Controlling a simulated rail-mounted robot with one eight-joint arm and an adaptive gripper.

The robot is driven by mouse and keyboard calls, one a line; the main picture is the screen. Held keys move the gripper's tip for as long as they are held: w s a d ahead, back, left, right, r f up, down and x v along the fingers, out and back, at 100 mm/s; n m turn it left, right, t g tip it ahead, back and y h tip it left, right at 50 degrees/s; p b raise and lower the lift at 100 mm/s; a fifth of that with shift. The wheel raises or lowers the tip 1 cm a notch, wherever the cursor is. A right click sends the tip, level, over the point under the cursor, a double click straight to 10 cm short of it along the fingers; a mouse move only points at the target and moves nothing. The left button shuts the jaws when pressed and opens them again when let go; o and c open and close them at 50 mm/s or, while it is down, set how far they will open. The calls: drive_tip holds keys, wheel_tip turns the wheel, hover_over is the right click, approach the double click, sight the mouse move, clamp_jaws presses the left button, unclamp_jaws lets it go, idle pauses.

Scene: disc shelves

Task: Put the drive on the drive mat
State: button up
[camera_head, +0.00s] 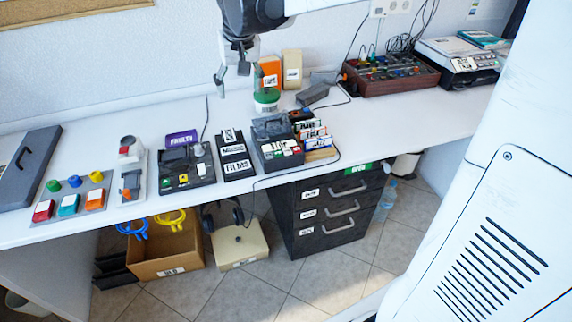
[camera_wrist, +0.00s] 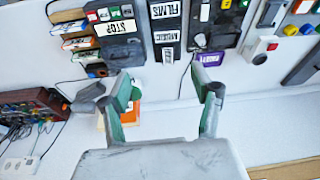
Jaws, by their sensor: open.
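A dark grey box with a cable (camera_head: 314,93) lies on the counter to the right of my gripper; it may be the drive, but I cannot tell for certain. It seems to show in the wrist view (camera_wrist: 88,94), left of the left finger. I cannot pick out a mat marked for the drive. My gripper (camera_head: 238,88) is open and empty above the back of the counter, with its fingers pointing down.
A green-and-white cylinder (camera_head: 266,101), an orange box (camera_head: 270,72) and a beige box (camera_head: 292,69) stand right of my gripper. Label-bearing trays (camera_head: 236,156), a purple "FAULTY" sign (camera_head: 181,139) and a button panel (camera_head: 76,195) line the front.

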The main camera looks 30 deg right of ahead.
drive_tip(key=s+f+t, duration=0.2)
drive_tip(key=s, duration=1.1)
drive_tip(key=s+f+n+t, duration=0.1)
drive_tip(key=s+f, duration=0.2)
drive_tip(key=s, duration=0.9)
drive_tip(key=shift+s+t, duration=0.4)
